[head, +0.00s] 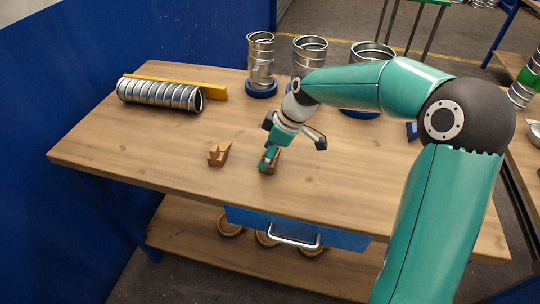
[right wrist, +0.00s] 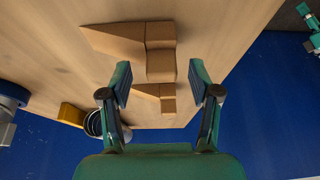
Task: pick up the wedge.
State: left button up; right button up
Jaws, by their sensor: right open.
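Two brown wooden wedges lie on the table. One wedge (head: 219,153) stands clear, left of my right gripper in the head view; it looks like the farther wedge (right wrist: 156,98) in the right wrist view. The other wedge (head: 275,162) is partly hidden behind the right gripper's finger. It appears as the nearer, larger wedge (right wrist: 130,40) in the right wrist view. My right gripper (head: 268,160) is open and low over the table. In the right wrist view its fingertips (right wrist: 159,75) are on either side of the nearer wedge's thick end. I cannot tell whether they touch it.
A ribbed spiral duct (head: 160,95) lies at the back left beside a yellow bar (head: 190,86). Metal duct pieces (head: 261,62) on blue bases stand along the back. A blue drawer with a metal handle (head: 294,240) is at the front. The table's left front is clear.

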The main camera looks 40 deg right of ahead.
jog(key=shift+w+a+f, duration=0.1)
jog(key=shift+w+f, duration=0.05)
jog(key=shift+f, duration=0.2)
jog(key=shift+c, duration=0.3)
grip_shut()
